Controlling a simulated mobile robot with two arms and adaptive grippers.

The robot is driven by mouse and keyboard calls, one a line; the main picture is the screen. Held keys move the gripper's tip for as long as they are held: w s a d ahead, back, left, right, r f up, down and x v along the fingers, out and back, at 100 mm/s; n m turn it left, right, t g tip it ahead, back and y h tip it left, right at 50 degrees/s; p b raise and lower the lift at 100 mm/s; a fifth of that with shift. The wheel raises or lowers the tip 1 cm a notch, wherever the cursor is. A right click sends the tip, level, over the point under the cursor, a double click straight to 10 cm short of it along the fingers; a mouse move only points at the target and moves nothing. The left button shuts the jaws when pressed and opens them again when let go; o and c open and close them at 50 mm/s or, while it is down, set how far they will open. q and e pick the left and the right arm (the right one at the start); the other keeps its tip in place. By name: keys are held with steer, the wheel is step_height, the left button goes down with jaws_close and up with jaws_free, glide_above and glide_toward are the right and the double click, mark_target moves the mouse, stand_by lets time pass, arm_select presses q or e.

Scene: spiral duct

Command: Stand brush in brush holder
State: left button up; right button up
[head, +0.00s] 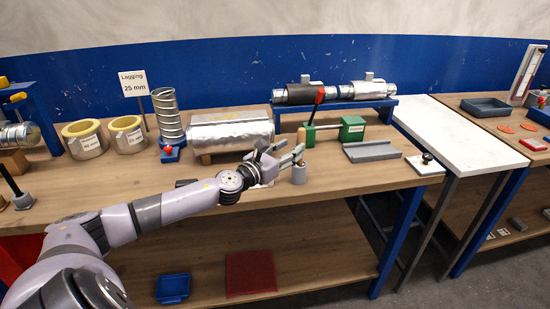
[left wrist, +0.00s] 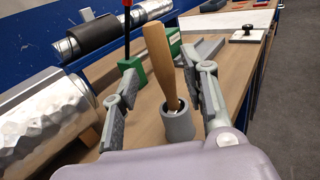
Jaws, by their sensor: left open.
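The brush shows as a wooden handle (left wrist: 160,65) standing up, slightly tilted, out of the grey cylindrical brush holder (left wrist: 178,125) in the left wrist view. Its lower end is inside the holder and hidden. In the head view the holder (head: 299,174) stands on the bench near the front edge, with the brush handle (head: 301,136) above it. My left gripper (head: 295,158) is open beside the brush; in the left wrist view its fingers (left wrist: 165,85) are spread on either side of the handle, apart from it. My right gripper is not in view.
A green tool with a red-knobbed lever (head: 352,128) stands behind the holder. A grey tray (head: 372,152) lies to the right. A foil-wrapped duct (head: 232,131) lies behind my left arm. The bench's front edge is close to the holder.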

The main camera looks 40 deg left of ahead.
arm_select(q)
steer(key=s, duration=0.6)
steer(key=shift+s+a, duration=0.15)
steer(key=shift+s, duration=0.05)
stand_by(0.7)
